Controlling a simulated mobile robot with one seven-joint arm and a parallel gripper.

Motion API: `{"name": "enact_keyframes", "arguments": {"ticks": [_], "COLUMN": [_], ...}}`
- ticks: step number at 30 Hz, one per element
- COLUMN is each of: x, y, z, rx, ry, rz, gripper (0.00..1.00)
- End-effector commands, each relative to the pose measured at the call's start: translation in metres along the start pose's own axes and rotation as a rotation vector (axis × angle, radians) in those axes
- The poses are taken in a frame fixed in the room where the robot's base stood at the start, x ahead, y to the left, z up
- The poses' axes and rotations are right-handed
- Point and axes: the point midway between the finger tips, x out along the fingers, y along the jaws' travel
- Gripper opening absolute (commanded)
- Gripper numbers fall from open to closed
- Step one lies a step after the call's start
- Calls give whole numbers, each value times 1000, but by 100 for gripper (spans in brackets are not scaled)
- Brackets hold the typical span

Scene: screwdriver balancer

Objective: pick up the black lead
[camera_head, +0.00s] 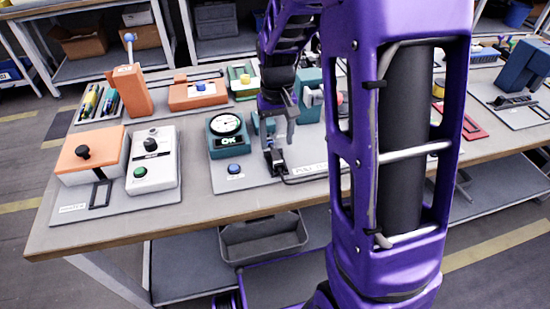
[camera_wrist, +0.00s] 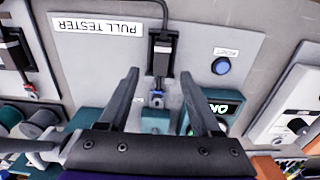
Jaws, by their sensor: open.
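The black lead is a black block with a small pale label and a cable. In the wrist view the lead (camera_wrist: 161,55) lies on the grey pull tester plate, its cable running to the top edge and its small metal end pointing to a teal block. In the head view the lead (camera_head: 278,164) is under my gripper (camera_head: 278,133), its cable trailing right. My gripper is open; in the wrist view its fingertips (camera_wrist: 160,78) sit one on each side of the lead's lower end. Nothing is held.
The teal gauge unit marked OK (camera_head: 226,134) stands just left of my gripper, with a blue button (camera_head: 234,169) in front. A second black lead (camera_wrist: 14,52) lies at the left in the wrist view. Orange and white fixtures (camera_head: 152,160) fill the bench's left end.

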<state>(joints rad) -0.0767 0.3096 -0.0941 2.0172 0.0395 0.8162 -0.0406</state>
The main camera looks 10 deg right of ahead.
Motion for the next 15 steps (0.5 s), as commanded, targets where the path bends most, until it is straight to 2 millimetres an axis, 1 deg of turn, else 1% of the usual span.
{"name": "enact_keyframes", "arguments": {"ticks": [5,12,15], "x": [10,45,54], "y": [0,-2,-2], "z": [0,-3,-4], "rx": [0,1,1], "ry": [-2,-4,-1], "rz": [0,0,0], "gripper": [65,65,65]}}
